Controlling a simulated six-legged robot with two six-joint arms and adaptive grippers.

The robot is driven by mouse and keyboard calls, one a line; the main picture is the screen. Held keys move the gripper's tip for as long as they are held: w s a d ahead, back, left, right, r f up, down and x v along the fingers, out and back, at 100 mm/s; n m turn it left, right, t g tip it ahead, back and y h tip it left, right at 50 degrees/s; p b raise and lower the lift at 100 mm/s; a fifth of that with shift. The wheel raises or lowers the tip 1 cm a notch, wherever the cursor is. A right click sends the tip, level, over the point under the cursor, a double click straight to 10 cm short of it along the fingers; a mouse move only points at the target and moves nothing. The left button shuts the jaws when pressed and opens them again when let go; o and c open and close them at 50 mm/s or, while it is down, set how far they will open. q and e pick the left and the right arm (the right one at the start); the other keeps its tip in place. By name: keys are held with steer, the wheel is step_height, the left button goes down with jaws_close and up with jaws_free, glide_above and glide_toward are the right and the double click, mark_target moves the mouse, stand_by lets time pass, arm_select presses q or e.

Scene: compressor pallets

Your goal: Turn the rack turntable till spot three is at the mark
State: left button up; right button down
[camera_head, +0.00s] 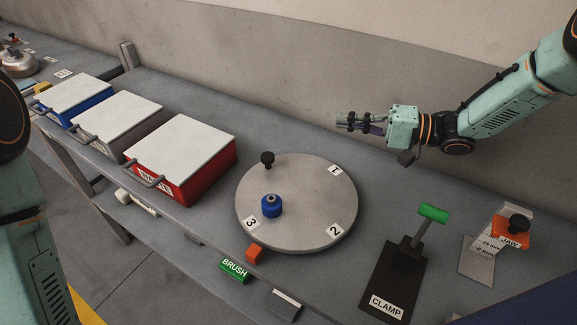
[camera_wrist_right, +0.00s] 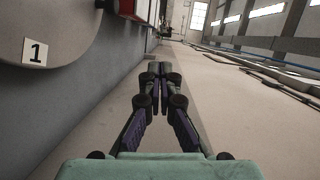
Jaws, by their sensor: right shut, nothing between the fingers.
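The round grey turntable (camera_head: 300,215) lies on the bench, with number labels on its rim. Label 3 (camera_head: 251,222) is at the front left, label 2 (camera_head: 335,230) at the front right, label 1 (camera_head: 334,170) at the back right. A black knob (camera_head: 267,159) stands up at the back left rim. A blue part (camera_head: 271,207) sits near label 3. A small orange block (camera_head: 254,253), possibly the mark, is at the front edge, close to label 3. My right gripper (camera_head: 342,121) is shut and empty, apart from the turntable, behind it; it also shows in the wrist view (camera_wrist_right: 160,70). My left gripper is out of view.
A red box (camera_head: 188,183), a grey box (camera_head: 120,142) and a blue box (camera_head: 82,112) stand left of the turntable. A clamp with a green handle (camera_head: 433,213) and an orange part with a black knob (camera_head: 510,238) are at the right. A green BRUSH label (camera_head: 235,271) is at the front edge.

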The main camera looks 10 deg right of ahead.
mark_target(288, 165)
step_height(288, 165, down, 8)
steer(key=b, duration=0.6)
steer(key=shift+w+d+f+b, duration=0.1)
steer(key=shift+w+b, duration=0.05)
steer(key=shift+b, duration=0.25)
steer(key=shift+f+b, duration=0.5)
steer(key=shift+b, duration=0.1)
steer(key=b+x, duration=0.2)
steer(key=x, duration=0.8)
steer(key=shift+a+f, duration=0.15)
steer(key=shift+a, duration=0.2)
steer(key=shift+s+a+b, duration=0.15)
steer(key=shift+s+a, duration=0.05)
steer(key=shift+a, duration=0.35)
steer(key=shift+s+a+b, duration=0.15)
steer(key=shift+a, duration=0.4)
steer(key=shift+s+a, duration=0.25)
steer(key=shift+a, duration=0.3)
steer(key=shift+f, duration=0.1)
steer(key=shift+w, duration=0.1)
